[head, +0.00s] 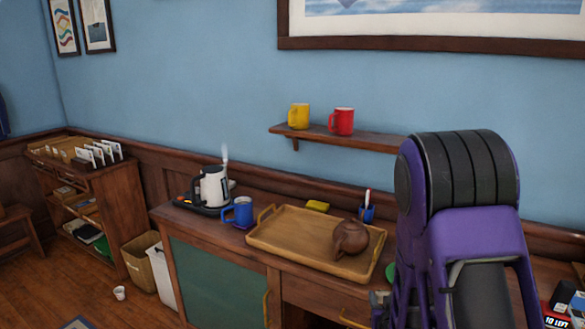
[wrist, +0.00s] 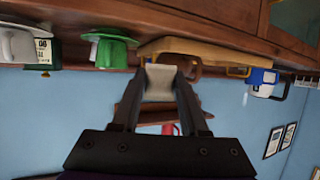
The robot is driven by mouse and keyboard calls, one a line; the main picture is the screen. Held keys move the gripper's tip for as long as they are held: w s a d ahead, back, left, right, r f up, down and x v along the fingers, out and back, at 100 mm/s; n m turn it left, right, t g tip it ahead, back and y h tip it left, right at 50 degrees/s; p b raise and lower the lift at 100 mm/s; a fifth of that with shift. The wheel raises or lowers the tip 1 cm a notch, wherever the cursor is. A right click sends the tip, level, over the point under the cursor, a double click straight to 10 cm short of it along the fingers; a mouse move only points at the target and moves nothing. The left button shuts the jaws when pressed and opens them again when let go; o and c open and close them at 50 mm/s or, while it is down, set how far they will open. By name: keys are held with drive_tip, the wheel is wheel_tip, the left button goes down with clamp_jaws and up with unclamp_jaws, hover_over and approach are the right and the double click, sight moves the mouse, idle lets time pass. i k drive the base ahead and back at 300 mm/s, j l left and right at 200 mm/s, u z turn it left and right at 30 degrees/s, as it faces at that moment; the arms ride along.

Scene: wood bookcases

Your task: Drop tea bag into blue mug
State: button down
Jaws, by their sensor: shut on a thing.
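The blue mug (head: 239,213) stands upright on the cabinet top, between the kettle and the tray. It also shows upside down at the right of the wrist view (wrist: 262,76). My gripper (wrist: 162,88) is shut on a pale beige tea bag (wrist: 160,80), held between the fingertips. In the wrist view the tea bag is well to the left of the blue mug and apart from it. The mug's inside is not clearly seen. In the head view my purple arm fills the right side, and the gripper and tea bag are not visible there.
A wooden tray (head: 290,240) with a brown teapot (head: 350,238) lies right of the mug. A steaming kettle (head: 212,187) stands close behind it on the left. A wall shelf (head: 350,139) holds yellow (head: 299,116) and red (head: 341,121) mugs. A green object (wrist: 110,46) shows in the wrist view.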

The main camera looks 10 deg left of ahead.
sight(243, 218)
drive_tip(key=z, duration=1.15)
drive_tip(key=j+z, duration=0.3)
drive_tip(key=z, duration=0.3)
drive_tip(key=k+j, duration=0.1)
drive_tip(key=j, duration=0.3)
drive_tip(key=k+j, duration=0.15)
drive_tip(key=j, duration=0.25)
drive_tip(key=k+j, duration=0.1)
drive_tip(key=j, duration=0.35)
drive_tip(key=k+j, duration=0.1)
drive_tip(key=j, duration=0.3)
drive_tip(key=k+j, duration=0.15)
drive_tip(key=j, duration=0.25)
drive_tip(key=k+j, duration=0.1)
drive_tip(key=j, duration=0.3)
drive_tip(key=k+j, duration=0.1)
drive_tip(key=j, duration=0.3)
drive_tip(key=k+j, duration=0.1)
drive_tip(key=j, duration=0.3)
